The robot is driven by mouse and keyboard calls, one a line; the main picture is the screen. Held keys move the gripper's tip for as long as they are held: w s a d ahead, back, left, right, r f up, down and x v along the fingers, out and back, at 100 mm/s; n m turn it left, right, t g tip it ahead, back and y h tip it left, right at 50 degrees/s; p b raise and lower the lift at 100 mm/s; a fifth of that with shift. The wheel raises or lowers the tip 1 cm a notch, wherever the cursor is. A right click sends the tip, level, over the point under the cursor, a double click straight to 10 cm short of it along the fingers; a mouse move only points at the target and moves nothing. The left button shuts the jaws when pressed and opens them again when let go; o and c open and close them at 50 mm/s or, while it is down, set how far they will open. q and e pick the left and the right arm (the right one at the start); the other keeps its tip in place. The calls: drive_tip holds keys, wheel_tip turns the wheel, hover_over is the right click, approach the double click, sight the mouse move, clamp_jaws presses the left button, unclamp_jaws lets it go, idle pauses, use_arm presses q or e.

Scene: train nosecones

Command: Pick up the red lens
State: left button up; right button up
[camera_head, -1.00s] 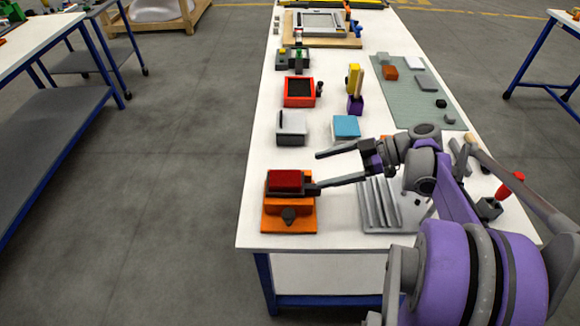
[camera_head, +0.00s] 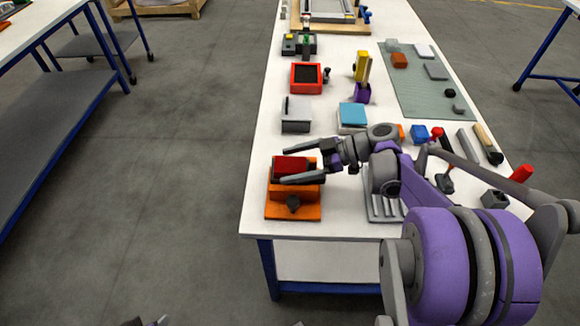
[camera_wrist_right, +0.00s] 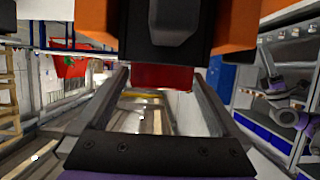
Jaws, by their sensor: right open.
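The red lens (camera_head: 288,166) is a dark red block on top of an orange fixture (camera_head: 283,206) near the table's front left corner. My right gripper (camera_head: 285,165) is open and reaches in from the right, with one finger on the far side of the lens and one on the near side. In the right wrist view the red lens (camera_wrist_right: 161,77) shows between the two spread fingers, near their tips; contact cannot be seen. Only small dark parts at the bottom edge of the head view may be my left arm; its jaws cannot be made out.
A grey ribbed tray (camera_head: 380,208) lies under my right arm. Behind the fixture stand a grey box (camera_head: 296,115), a blue-topped block (camera_head: 352,115) and a red-framed box (camera_head: 306,77). A green mat (camera_head: 425,90) with small parts lies at the right. Bare table surrounds the fixture's left side.

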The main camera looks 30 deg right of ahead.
drive_tip(key=c, duration=1.5)
drive_tip(key=shift+r, duration=0.1)
